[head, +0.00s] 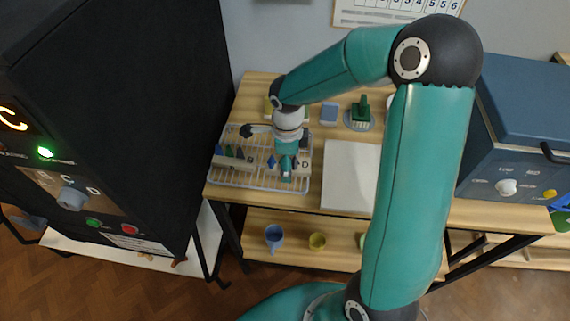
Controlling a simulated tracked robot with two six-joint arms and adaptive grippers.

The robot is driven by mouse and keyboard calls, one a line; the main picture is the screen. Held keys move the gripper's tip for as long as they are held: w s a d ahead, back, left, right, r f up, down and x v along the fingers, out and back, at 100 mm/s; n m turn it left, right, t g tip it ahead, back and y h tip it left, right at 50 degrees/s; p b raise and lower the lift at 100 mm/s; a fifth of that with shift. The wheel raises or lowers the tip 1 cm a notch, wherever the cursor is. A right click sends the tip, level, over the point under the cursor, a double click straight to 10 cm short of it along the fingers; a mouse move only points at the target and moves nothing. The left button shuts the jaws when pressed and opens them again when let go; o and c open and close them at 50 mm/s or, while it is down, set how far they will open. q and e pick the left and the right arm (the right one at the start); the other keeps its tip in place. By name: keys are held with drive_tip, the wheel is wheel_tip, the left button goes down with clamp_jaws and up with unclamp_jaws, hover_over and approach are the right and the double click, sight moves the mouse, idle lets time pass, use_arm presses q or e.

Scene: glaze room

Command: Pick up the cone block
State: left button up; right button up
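A pale cone block (303,169) marked "D", with small blue cones, lies on the right part of a wire rack (262,183) on the wooden table. A second pale block (236,162) with green and dark cones is on the rack's left part. My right gripper (286,177) points down in front of the block marked "D" and hides its middle. The fingers are too small to tell whether they are open or touching the block. My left gripper is not in view.
A white board (350,178) lies right of the rack. A blue block (329,112) and a green brush-like item (361,110) are behind. A black kiln-like cabinet (120,60) stands close on the left.

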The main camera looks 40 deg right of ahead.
drive_tip(key=c, duration=1.3)
drive_tip(key=shift+r, duration=0.15)
